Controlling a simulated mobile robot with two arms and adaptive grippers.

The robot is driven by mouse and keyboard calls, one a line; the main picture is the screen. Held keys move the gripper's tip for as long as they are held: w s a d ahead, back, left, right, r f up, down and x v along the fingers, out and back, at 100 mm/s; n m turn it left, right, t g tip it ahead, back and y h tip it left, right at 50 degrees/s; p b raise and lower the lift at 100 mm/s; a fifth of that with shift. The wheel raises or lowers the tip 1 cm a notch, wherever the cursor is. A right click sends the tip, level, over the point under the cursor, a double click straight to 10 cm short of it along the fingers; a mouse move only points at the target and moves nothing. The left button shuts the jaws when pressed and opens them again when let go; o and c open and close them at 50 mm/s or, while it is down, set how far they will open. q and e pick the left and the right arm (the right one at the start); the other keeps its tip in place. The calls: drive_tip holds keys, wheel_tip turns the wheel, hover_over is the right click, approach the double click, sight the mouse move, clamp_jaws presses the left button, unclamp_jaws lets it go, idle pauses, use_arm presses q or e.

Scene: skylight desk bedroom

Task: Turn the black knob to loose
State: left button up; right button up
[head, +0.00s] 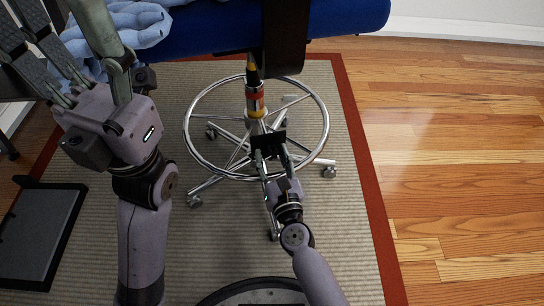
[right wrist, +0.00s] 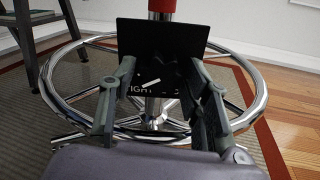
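The black knob (right wrist: 155,82), with a white line on it, sits on a black plate (right wrist: 160,38) on the chrome column of a stool. Part of a word, "IGHT", shows beside it; the rest is hidden. In the head view the black plate (head: 268,142) is at the tip of my right gripper (head: 272,158). In the right wrist view, that gripper's fingers (right wrist: 162,85) stand apart on either side of the knob; I cannot tell if they touch it. My left gripper (head: 68,45) is at the upper left, fingers spread, empty, away from the knob.
The stool has a dark blue seat (head: 340,18) and a chrome foot ring (head: 190,118) around the column, close to my right gripper. A beige rug (head: 345,215) with a red border lies below; wood floor (head: 460,150) is clear right.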

drive_tip(key=c, duration=0.7)
drive_tip(key=shift+c, duration=0.2)
